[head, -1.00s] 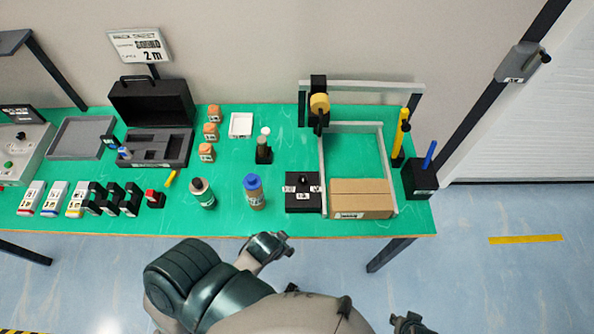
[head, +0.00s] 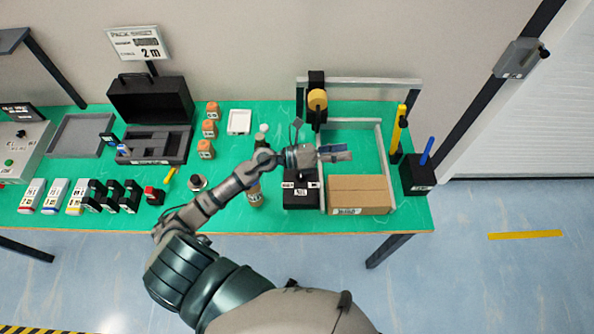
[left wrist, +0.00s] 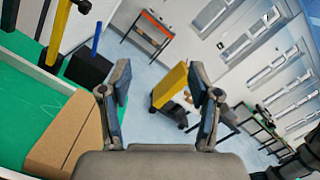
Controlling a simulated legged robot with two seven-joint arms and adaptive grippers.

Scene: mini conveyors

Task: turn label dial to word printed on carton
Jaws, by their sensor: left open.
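The label dial (head: 299,196) is a black box with small white labels around its top, near the front edge of the green table. The carton also shows in the left wrist view (left wrist: 64,137). My left gripper (head: 338,152) is open and empty above the table, behind the dial and carton. Its two fingers stand apart in the left wrist view (left wrist: 163,105). My right gripper is not visible.
A brown bottle (head: 255,195) stands left of the dial, partly behind my arm. A yellow roll on a black post (head: 317,100) stands behind. A black holder with a blue stick (head: 418,175) is at the right edge. Several bins and blocks fill the left side.

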